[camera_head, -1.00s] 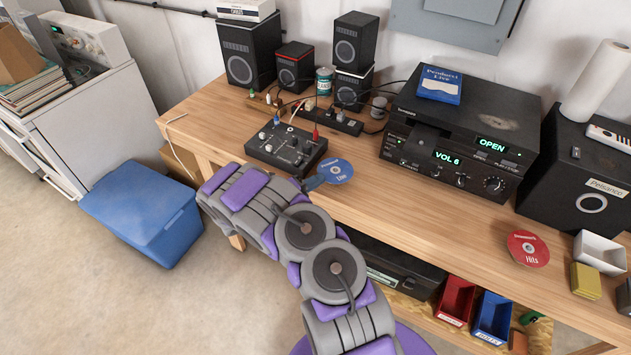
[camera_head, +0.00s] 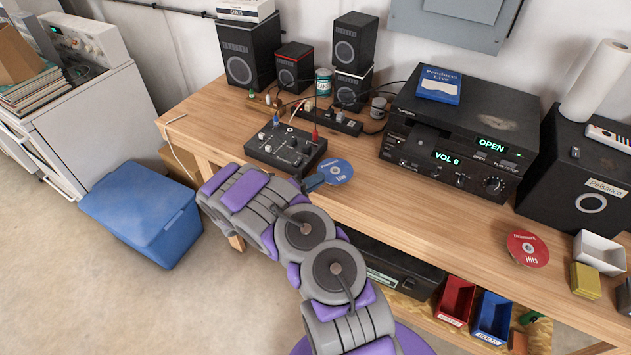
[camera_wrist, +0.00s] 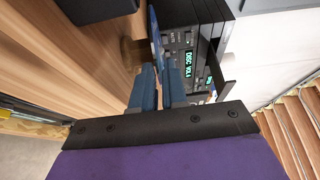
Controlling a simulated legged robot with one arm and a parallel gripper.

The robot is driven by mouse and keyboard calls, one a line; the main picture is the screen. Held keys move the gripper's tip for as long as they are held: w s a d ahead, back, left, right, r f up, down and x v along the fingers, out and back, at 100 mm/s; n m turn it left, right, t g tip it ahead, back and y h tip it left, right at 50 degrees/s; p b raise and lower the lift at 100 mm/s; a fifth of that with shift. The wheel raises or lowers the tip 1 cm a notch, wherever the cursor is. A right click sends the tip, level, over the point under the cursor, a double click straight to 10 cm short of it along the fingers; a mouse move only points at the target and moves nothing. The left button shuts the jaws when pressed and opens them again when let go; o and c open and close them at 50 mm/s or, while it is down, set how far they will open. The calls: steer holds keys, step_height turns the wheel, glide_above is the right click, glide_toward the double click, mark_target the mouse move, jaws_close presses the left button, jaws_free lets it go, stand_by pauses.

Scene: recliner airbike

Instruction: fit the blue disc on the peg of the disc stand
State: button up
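The blue disc (camera_head: 336,171) is at the front of the wooden workbench, just right of the black mixer, with its printed face toward the head camera. In the wrist view the disc (camera_wrist: 155,36) shows nearly edge-on between the tips of my gripper's blue fingers (camera_wrist: 158,72). My gripper (camera_head: 314,182) is at the disc's left edge in the head view and looks shut on it. The disc seems held above the bench, but the exact gap cannot be told. I cannot make out a disc stand or its peg in either view.
A black mixer (camera_head: 286,149) sits left of the disc. A black disc player (camera_head: 459,138) with a lit display stands right and behind, carrying a blue case (camera_head: 439,85). A red disc (camera_head: 527,249) and a white tray (camera_head: 599,252) are at the right. Bare bench (camera_head: 420,215) lies between.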

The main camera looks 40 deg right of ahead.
steer(key=shift+a, duration=0.2)
steer(key=shift+a+p, duration=0.8)
steer(key=shift+a, duration=0.75)
steer(key=shift+o, duration=0.5)
steer(key=o, duration=0.5)
steer(key=shift+c, duration=0.2)
steer(key=a+p, duration=0.1)
steer(key=a, duration=1.6)
steer(key=shift+w+a+p, duration=0.25)
steer(key=shift+p, duration=0.05)
steer(key=shift+r, duration=0.1)
